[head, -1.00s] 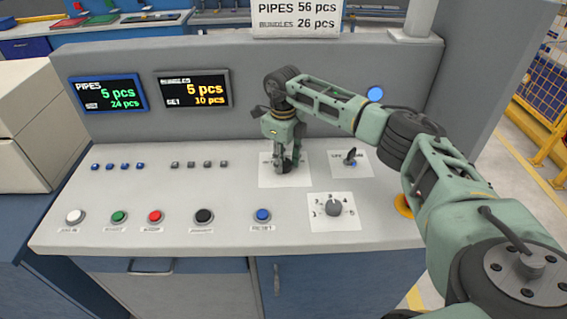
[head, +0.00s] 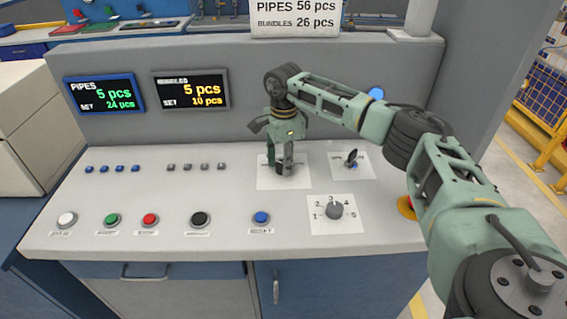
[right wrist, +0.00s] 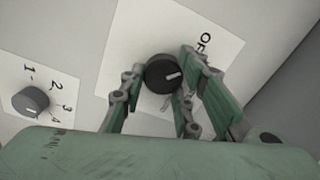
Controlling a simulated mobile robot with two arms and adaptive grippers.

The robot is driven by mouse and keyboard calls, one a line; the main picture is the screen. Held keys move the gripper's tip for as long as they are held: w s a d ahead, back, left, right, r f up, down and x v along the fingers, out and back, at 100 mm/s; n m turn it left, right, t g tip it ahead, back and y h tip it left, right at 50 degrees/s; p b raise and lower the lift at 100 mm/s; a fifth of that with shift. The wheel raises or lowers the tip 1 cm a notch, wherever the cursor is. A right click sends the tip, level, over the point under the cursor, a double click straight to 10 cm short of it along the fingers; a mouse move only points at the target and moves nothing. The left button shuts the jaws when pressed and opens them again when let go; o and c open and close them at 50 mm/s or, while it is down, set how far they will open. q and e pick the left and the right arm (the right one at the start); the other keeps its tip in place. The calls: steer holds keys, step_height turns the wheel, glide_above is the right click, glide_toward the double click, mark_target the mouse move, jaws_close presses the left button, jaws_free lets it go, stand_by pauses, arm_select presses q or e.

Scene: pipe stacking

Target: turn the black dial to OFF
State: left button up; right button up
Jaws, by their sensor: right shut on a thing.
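The black dial (right wrist: 161,77) sits on a white label plate (right wrist: 120,80) in the right wrist view. A white line on its face points right, and partly hidden lettering that begins "OF" stands above and to the right of it. My right gripper (head: 280,169) is down at the dial on the console, with one finger on each side, and is shut on it. In the head view the fingers hide most of the dial (head: 281,170) and part of its label. My left gripper is not in view.
A numbered grey selector knob (head: 335,211) is in front and to the right. A small black switch (head: 351,157) stands right of the gripper. Coloured push buttons, such as the blue one (head: 261,218), line the front. Displays (head: 191,90) are on the back panel.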

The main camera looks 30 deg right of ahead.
steer(key=shift+a+n, duration=0.15)
steer(key=shift+n, duration=0.75)
steer(key=shift+s+f, duration=0.1)
steer(key=o, duration=1.1)
steer(key=shift+r, duration=0.45)
step_height(320, 180, up, 11)
steer(key=shift+r, duration=0.2)
steer(key=shift+f, duration=0.1)
